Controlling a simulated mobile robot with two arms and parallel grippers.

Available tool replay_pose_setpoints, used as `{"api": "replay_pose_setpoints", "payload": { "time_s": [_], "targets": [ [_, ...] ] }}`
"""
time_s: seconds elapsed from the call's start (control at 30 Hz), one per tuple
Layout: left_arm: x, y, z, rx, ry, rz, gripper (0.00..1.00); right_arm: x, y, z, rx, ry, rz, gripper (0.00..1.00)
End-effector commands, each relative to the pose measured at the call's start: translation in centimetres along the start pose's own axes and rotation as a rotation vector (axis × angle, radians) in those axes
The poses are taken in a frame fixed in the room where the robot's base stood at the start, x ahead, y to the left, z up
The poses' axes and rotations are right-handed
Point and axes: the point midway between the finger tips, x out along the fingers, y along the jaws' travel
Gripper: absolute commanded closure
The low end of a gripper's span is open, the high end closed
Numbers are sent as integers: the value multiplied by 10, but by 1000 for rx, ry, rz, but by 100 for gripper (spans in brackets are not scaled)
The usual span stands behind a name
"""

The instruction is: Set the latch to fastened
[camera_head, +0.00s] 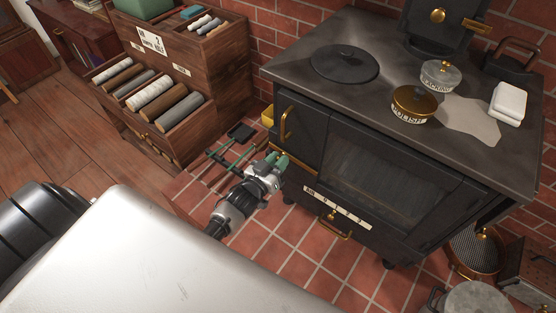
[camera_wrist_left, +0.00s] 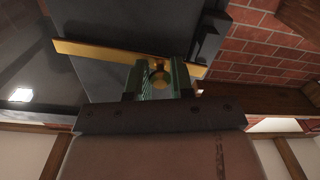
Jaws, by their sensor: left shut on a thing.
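The black stove (camera_head: 390,130) has a narrow left door (camera_head: 302,132) with an upright brass handle (camera_head: 287,122). My left gripper (camera_head: 281,160) is at the lower part of this door and hides most of the latch there. In the left wrist view, the latch is a long brass bar (camera_wrist_left: 95,50) with a round brass knob (camera_wrist_left: 158,78). The green fingers of my left gripper (camera_wrist_left: 157,80) sit on either side of the knob and are shut on it. The bar lies slantwise across the dark stove front just beyond the fingertips. My right gripper is not in view.
A polish tin (camera_head: 413,105), a second tin (camera_head: 440,75) and a folded white cloth (camera_head: 508,103) are on the stove top. A brass drawer handle (camera_head: 334,227) is low on the stove front. A wooden rack of rolls (camera_head: 190,65) stands left. Fire tools (camera_head: 232,150) stand behind my gripper.

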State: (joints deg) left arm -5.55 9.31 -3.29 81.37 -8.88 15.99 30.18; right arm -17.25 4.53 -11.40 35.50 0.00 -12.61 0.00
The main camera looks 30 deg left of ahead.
Motion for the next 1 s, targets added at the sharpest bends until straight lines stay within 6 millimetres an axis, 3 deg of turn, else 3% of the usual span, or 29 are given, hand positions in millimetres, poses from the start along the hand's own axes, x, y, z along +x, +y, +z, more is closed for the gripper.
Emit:
{"api": "replay_pose_setpoints", "payload": {
  "time_s": [0.03,0.27,0.3,0.43,0.77,1.0],
  "targets": [
    [-5,-1,12,-3,-29,-7,100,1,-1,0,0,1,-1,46],
    [-5,-1,12,-4,-29,-7,100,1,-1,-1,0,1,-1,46],
    [-5,-1,12,-4,-28,-6,71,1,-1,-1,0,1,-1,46],
    [-4,-1,9,-3,-22,-5,52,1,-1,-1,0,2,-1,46],
    [-6,-1,6,-1,-15,-4,52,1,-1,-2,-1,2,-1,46],
    [-44,-1,8,-3,-18,-5,52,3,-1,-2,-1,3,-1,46]
  ]
}}
